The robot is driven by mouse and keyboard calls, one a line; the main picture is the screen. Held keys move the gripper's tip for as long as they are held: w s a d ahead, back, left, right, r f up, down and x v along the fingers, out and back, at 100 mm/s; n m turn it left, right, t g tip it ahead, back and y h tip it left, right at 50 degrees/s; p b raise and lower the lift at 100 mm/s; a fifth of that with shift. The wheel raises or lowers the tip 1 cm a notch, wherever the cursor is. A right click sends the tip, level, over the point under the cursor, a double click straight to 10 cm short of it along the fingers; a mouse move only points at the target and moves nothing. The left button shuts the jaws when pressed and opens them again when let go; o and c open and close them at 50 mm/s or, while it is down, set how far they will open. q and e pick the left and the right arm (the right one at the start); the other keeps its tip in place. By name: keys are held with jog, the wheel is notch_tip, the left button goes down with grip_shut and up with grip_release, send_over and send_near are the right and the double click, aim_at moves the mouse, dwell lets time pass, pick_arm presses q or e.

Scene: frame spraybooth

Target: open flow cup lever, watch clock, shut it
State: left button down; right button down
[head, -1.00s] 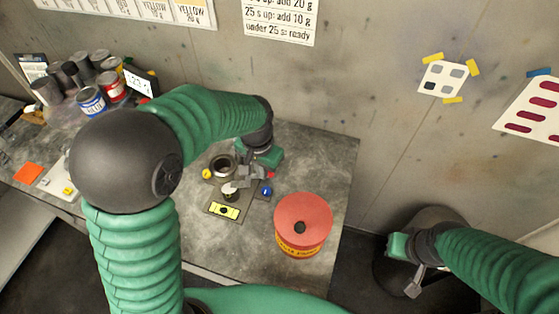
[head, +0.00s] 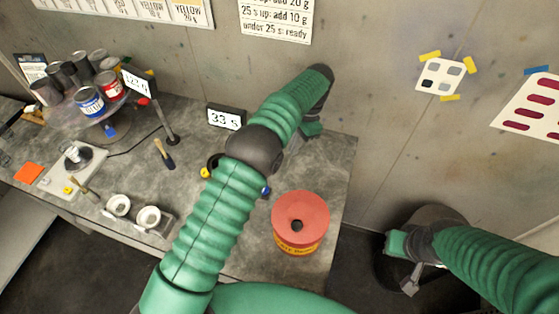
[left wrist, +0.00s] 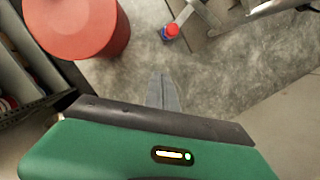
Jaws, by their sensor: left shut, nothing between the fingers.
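The clock (head: 226,117) stands at the back of the bench and reads 33 s. The flow cup stand is mostly hidden behind my left arm in the head view; a dark ring edge (head: 211,161) and a yellow knob (head: 205,172) show beside the arm. The lever's position cannot be told. My left gripper (left wrist: 163,92) is shut and empty over bare bench, apart from the knob. My right gripper (head: 411,280) hangs at the right, its fingers unclear.
A red drum (head: 300,222) stands at the bench's right front; it also shows in the left wrist view (left wrist: 75,25). White cups (head: 149,217), a brush (head: 164,153), a scale (head: 75,160) and a rack of paint cans (head: 90,102) occupy the left. The wall is close behind.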

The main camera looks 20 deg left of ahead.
pick_arm(q)
jog(key=s+a+f+p, duration=0.3)
jog(key=a+f, duration=0.1)
jog(key=f, duration=0.1)
jog(key=shift+s+p, duration=0.35)
jog(key=s+m, duration=0.1)
jog(key=s+a+m, duration=0.1)
jog(key=s+m, duration=0.2)
jog(key=shift+s+a+m+t+y+p, duration=0.15)
jog(key=shift+a+m+t+y+p, duration=0.15)
jog(key=shift+t, duration=0.1)
jog(key=shift+d, duration=0.1)
